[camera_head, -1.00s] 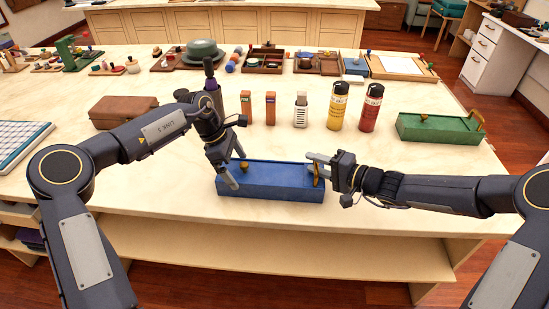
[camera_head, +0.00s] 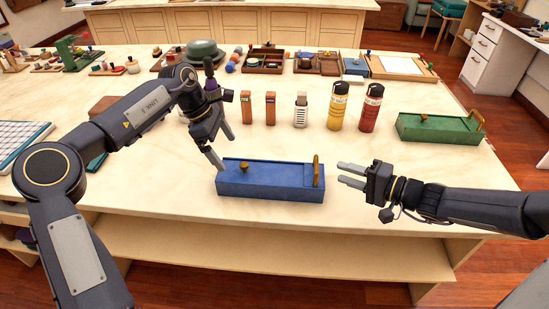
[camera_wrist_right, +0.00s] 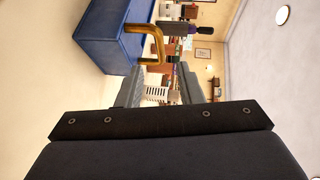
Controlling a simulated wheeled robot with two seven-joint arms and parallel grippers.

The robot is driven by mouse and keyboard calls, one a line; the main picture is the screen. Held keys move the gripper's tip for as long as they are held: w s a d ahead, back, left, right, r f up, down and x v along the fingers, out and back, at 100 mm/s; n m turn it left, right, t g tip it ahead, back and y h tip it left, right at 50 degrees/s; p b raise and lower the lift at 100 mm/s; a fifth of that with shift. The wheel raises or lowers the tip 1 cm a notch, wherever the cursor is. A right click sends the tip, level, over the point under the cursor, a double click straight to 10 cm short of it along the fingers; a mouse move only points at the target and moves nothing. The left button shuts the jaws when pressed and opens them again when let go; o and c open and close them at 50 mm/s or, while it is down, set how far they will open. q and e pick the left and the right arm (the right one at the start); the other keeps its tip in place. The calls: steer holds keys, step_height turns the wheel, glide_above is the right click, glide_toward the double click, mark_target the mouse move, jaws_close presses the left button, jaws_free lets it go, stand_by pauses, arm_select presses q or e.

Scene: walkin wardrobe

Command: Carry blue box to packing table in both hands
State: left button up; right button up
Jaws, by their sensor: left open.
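The blue box (camera_head: 270,183) sits on the pale tabletop (camera_head: 165,192) near its front edge. It has a brass knob on top at the left and a brass handle (camera_head: 316,171) at its right end. My left gripper (camera_head: 222,150) is open, pointing down just off the box's upper left corner, apparently empty. My right gripper (camera_head: 342,174) is open and empty, to the right of the handle and apart from it. The right wrist view shows the blue box (camera_wrist_right: 98,38) and handle beyond the two spread fingers (camera_wrist_right: 160,86). I cannot tell which surface is the packing table.
Behind the box stand two orange-brown blocks (camera_head: 270,108), a grater-like item (camera_head: 301,110), a yellow bottle (camera_head: 338,106) and a red bottle (camera_head: 371,108). A green box (camera_head: 438,128) is at the right. The front strip of tabletop is clear. A counter (camera_head: 220,25) stands behind.

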steer(key=v, duration=0.3)
steer(key=shift+a, duration=0.1)
stand_by(0.3)
